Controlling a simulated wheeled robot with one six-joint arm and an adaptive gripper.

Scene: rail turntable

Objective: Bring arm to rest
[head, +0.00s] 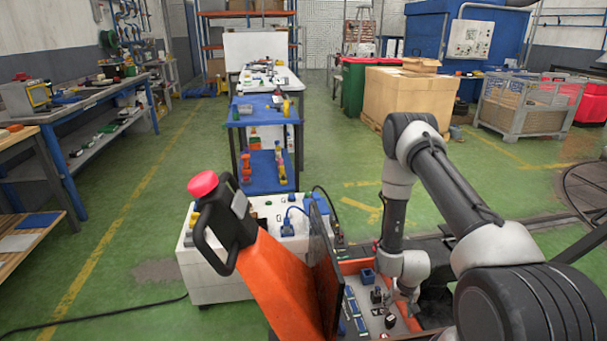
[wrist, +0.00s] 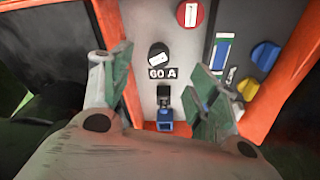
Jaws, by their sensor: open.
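My arm (head: 441,179) rises from the lower right, bends at a high elbow and reaches down to a grey control panel in an orange frame. My gripper (head: 408,296) is low over the right part of this panel and small in the head view. In the wrist view my gripper (wrist: 160,72) has its two fingers spread wide over the panel (wrist: 179,75), with nothing held. Between the fingers are a black knob (wrist: 158,54) above a "60 A" label and a black and blue switch-like part (wrist: 165,121). I cannot tell whether the fingers touch the panel.
The panel also bears a red knob (wrist: 190,12) and a yellow knob (wrist: 265,55). An orange column (head: 281,280) and a dark screen (head: 325,265) stand left of my gripper. A white cabinet (head: 210,275) is farther left. Green floor (head: 345,160) behind is mostly clear.

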